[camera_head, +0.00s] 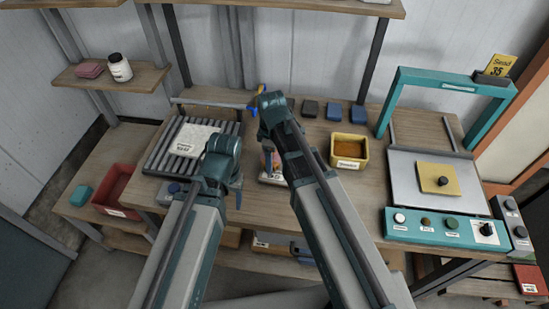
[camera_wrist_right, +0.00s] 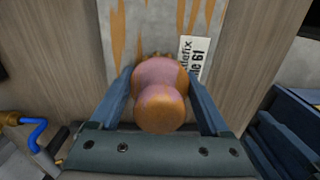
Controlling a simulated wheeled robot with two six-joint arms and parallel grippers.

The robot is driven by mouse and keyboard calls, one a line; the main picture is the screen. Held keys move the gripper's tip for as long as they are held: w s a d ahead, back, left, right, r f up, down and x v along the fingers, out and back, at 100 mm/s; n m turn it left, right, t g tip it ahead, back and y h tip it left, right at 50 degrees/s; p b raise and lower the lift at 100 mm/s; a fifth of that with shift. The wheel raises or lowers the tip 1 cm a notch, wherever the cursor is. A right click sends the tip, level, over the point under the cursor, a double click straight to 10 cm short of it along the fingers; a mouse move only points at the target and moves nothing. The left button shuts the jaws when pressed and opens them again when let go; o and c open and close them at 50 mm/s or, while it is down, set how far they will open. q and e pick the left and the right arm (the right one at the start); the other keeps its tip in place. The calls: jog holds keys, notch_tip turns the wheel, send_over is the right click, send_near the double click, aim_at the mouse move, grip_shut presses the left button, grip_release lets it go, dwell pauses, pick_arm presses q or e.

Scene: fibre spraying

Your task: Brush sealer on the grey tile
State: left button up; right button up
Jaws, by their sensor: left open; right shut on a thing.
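My right gripper (camera_head: 270,160) is over the middle of the bench, and in the right wrist view it (camera_wrist_right: 160,95) is shut on a rounded pink-orange handle (camera_wrist_right: 160,100). The handle hides whatever is below it. Beneath it lies a grey tile (camera_wrist_right: 120,25) with orange streaks and a white label; in the head view only a part of this tile shows past my right arm. My left gripper (camera_head: 233,190) is open near the front edge of the bench, left of the right gripper. A yellow tub (camera_head: 363,155) of orange-brown liquid (camera_head: 350,147) stands to the right.
A pale labelled slab (camera_head: 190,138) lies on a slatted rack (camera_head: 165,152) at left. A blue and yellow fitting (camera_head: 253,101) is behind my right gripper. Dark and blue blocks (camera_head: 334,112) sit at the back. A teal-framed press (camera_head: 440,78) stands at right. A red bin (camera_head: 112,208) is lower left.

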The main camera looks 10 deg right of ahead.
jog(key=shift+w+r, duration=0.1)
jog(key=shift+w, duration=0.3)
jog(key=shift+d, duration=0.1)
jog(key=shift+s, duration=0.1)
jog(key=shift+s+d, duration=0.3)
jog(key=shift+d, duration=0.35)
jog(key=shift+s+d, duration=0.25)
jog(key=shift+d, duration=0.4)
jog(key=shift+s+d, duration=0.25)
jog(key=shift+d, duration=0.5)
jog(key=shift+s+d, duration=0.25)
jog(key=shift+d, duration=0.45)
jog(key=shift+d, duration=0.15)
